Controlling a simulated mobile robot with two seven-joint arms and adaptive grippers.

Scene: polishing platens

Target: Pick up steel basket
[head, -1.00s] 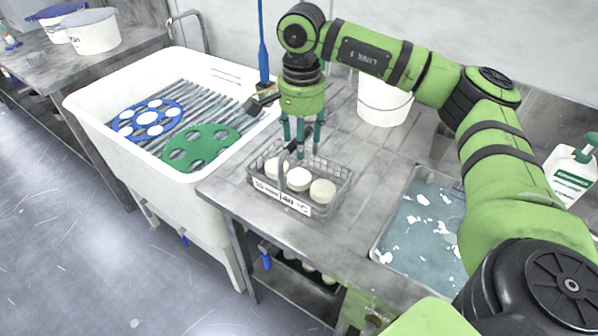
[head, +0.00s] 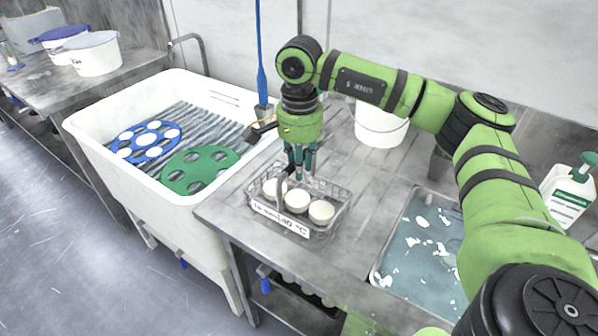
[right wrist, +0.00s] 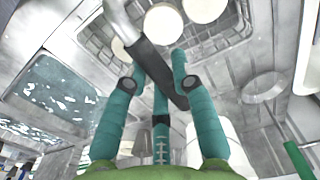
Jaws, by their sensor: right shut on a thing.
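The steel basket (head: 345,208) is a wire basket with a white label marked °C on its front, holding several round cream-white pieces (head: 297,200). It appears to rest on the steel bench. My right gripper (head: 299,172) is above it, with teal fingers pointing down at the basket's handle. In the right wrist view, the right gripper (right wrist: 162,78) has its fingers closed around the dark grip of the handle (right wrist: 158,68); the basket's wire side (right wrist: 88,35) lies beyond. My left gripper is not in view.
Left of the bench stands a white sink (head: 95,130) with a blue disc (head: 148,128) and a green disc (head: 200,155). A shallow tray of bluish liquid (head: 420,265) is to the right, a white bucket (head: 380,128) behind. A blue-handled brush (head: 262,60) stands near the sink edge.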

